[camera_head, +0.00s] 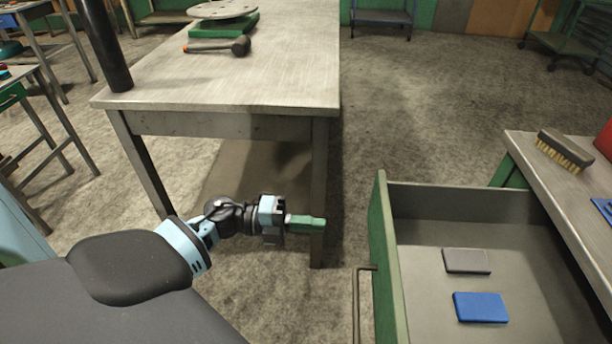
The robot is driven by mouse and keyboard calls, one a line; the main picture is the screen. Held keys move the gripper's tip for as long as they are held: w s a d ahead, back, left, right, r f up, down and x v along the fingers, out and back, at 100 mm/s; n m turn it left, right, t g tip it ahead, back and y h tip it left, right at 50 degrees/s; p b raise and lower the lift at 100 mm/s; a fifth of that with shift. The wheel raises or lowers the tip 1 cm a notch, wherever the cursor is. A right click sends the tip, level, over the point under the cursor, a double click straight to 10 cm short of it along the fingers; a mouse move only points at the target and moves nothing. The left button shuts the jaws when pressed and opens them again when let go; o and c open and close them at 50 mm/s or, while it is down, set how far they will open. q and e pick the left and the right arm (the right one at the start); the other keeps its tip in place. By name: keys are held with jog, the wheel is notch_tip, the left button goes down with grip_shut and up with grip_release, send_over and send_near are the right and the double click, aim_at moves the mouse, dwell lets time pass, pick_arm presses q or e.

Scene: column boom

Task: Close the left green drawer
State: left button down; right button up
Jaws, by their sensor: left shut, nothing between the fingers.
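The green drawer (382,262) at the lower right stands pulled open, its green front facing left. A thin bar handle (358,300) sticks out from that front. Inside the grey drawer lie a grey block (466,261) and a blue block (480,307), apart from each other. My left gripper (318,223) points right toward the drawer front, with a visible gap between them. Its green-tipped fingers are shut and empty. My right gripper is not in view.
A worktable (225,85) with a mallet (222,46) stands ahead, its near right leg behind my gripper. A bench (560,185) with a brush (565,150) is at the right. The floor between worktable and drawer is clear.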

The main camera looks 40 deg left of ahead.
aim_at(375, 228)
pick_arm(q)
jog(key=x, duration=1)
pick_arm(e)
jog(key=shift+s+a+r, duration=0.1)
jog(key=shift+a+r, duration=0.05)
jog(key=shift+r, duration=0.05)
